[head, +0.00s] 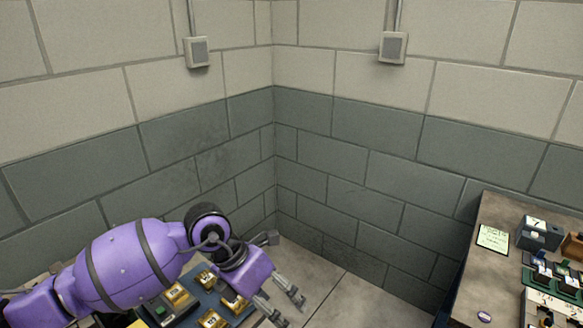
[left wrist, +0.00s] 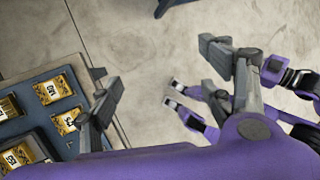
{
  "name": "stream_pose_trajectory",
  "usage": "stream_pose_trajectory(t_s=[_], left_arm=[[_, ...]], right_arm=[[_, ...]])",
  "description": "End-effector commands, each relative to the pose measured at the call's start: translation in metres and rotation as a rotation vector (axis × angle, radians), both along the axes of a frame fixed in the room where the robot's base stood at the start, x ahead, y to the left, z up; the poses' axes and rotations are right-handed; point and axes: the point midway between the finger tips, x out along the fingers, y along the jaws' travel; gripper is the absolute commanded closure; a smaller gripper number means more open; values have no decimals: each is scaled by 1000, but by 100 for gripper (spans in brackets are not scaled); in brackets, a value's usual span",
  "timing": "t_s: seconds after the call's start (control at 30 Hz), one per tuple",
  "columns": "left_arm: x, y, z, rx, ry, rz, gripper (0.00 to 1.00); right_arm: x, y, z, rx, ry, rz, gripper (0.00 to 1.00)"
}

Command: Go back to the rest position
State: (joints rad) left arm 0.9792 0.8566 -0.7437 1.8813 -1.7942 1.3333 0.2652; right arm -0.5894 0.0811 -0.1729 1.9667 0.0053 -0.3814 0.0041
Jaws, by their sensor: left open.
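My left gripper (head: 288,307) is open and empty, at the lower middle of the head view, beside the right end of a dark tray. In the left wrist view its two grey fingers stand wide apart (left wrist: 160,68), with bare floor between them. The left arm is bent and reaches in from the lower left. A second purple gripper with slim, grey-tipped fingers (left wrist: 183,104) shows beyond in the left wrist view and looks like my right one. Its opening is unclear. The right arm is not in the head view.
A right-hand bench (head: 491,264) carries a pale green card (head: 493,238), a dark box (head: 540,233) and trays. Floor (head: 345,303) between the benches is clear; block walls form a corner behind.

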Motion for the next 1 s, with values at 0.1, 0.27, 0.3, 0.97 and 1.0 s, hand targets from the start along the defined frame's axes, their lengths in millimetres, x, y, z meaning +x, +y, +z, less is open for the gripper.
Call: stream_pose_trajectory(t_s=[0.1, 0.27, 0.3, 0.97, 1.0], left_arm=[[-16, -65, 37, -318, 63, 14, 27], [-26, -129, 116, -909, 265, 227, 27], [-18, -130, 133, -1054, 328, 328, 27], [-65, 115, -146, 1619, -1167, -2404, 27], [-88, 123, -164, 1524, -1145, -2377, 27]], right_arm=[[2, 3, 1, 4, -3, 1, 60], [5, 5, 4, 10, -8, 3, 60], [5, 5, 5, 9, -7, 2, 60], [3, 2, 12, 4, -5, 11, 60], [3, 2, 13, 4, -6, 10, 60]])
